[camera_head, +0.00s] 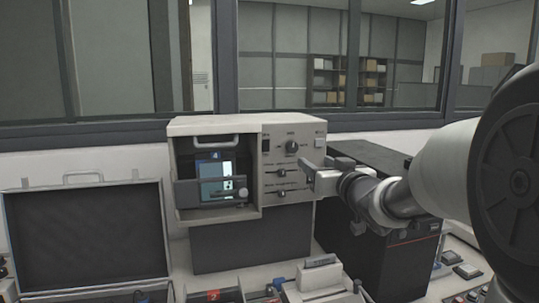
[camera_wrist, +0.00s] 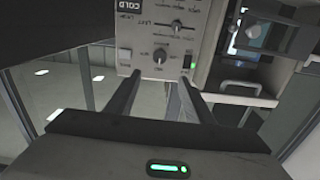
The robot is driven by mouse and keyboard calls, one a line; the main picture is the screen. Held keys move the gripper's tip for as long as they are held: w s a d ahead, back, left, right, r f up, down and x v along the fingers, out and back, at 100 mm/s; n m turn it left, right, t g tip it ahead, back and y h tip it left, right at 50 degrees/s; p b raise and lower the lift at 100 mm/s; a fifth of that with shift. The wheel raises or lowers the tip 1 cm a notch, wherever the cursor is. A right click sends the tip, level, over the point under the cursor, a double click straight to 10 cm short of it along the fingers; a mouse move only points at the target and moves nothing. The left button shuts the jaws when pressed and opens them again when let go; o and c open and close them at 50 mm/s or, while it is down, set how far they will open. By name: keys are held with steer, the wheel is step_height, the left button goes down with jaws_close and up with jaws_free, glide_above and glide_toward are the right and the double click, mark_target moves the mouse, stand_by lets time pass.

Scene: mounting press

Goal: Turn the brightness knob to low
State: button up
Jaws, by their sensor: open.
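A round dark knob (camera_head: 292,146) sits at the top middle of the light grey control panel (camera_head: 300,130) on the press. The panel's lettering is too small to confirm which label belongs to the knob. In the wrist view, which is upside down, the knob (camera_wrist: 159,58) shows just beyond my fingertips, roughly centred between them. My gripper (camera_head: 307,172) is open and empty in front of the panel's right part. In the wrist view my gripper (camera_wrist: 160,77) has its two dark fingers spread apart. I cannot see any contact with the knob.
The press bay (camera_head: 215,180) with a lit screen is left of the panel. A black cabinet (camera_head: 385,250) stands right. An open case (camera_head: 85,235) sits left.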

mark_target(293, 148)
steer(key=w+a, duration=0.1)
steer(key=w, duration=0.4)
steer(key=w+a, duration=0.1)
steer(key=w, duration=0.4)
steer(key=w+a, duration=0.1)
steer(key=w, duration=0.5)
steer(key=shift+s, duration=0.1)
steer(key=c, duration=1)
steer(key=shift+c, duration=0.2)
